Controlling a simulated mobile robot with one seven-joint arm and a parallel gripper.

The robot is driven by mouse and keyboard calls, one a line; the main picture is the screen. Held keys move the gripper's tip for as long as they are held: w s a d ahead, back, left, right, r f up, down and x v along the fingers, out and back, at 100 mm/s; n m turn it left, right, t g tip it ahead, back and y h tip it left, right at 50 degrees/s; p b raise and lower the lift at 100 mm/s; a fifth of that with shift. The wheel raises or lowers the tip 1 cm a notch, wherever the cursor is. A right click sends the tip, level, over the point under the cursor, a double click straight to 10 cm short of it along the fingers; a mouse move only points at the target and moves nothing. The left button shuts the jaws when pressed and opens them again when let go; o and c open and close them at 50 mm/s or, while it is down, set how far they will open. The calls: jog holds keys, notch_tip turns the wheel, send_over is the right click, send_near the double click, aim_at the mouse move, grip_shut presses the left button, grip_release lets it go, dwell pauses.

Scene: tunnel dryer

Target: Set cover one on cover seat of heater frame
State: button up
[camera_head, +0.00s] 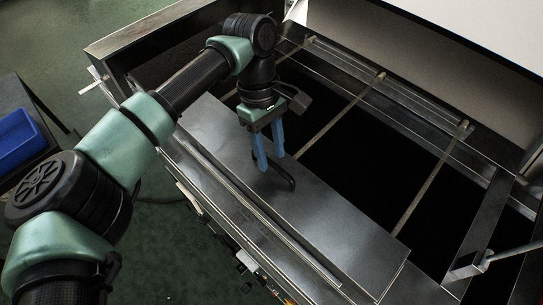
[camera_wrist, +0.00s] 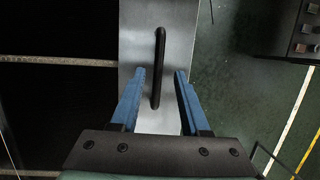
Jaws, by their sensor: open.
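A long grey metal cover (camera_head: 330,222) lies along the near side of the heater frame (camera_head: 440,165); I take it for cover one. It has a black bar handle (camera_head: 288,178) on top. In the wrist view the cover (camera_wrist: 185,20) runs up the middle with its handle (camera_wrist: 157,68) upright in the picture. My gripper (camera_head: 270,166) is above the cover at the handle. Its blue fingers are open and parted, one each side of the handle's line in the wrist view (camera_wrist: 160,75). I cannot tell whether they touch the cover. The cover seat cannot be told apart.
Thin cross bars (camera_head: 335,117) span the dark opening of the frame behind the cover. A white hood (camera_head: 480,30) stands at the back right. A blue bin (camera_head: 18,140) sits on a table at the left. Green floor (camera_head: 60,50) is free at the upper left.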

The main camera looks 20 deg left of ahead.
jog(key=b+v, duration=0.2)
jog(key=v, duration=0.8)
